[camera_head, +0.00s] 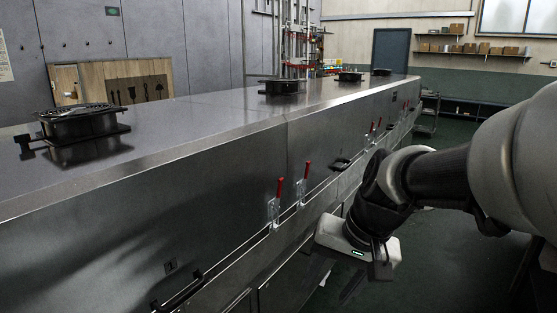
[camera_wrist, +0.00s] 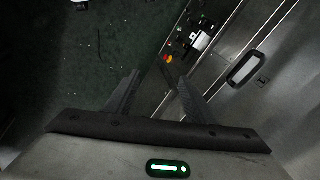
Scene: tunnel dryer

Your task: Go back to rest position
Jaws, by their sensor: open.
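My gripper (camera_wrist: 158,84) shows in the wrist view with its two dark fingers apart and nothing between them. In the head view its white body hangs at the end of my arm, to the right of the long steel tunnel dryer (camera_head: 215,165) and beside its front; the fingers cannot be made out there. In the wrist view the dryer's side (camera_wrist: 290,75) with a dark-framed handle (camera_wrist: 246,68) lies to the right of the fingers. The dark green floor (camera_wrist: 75,75) lies to the left.
Red-handled clamps (camera_head: 279,188) and a black handle (camera_head: 178,291) stick out from the dryer's front. A black fan (camera_head: 78,121) stands on its top, with more farther back. Green floor (camera_head: 445,158) is open at the right. Shelves (camera_head: 470,51) with boxes hang at the back.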

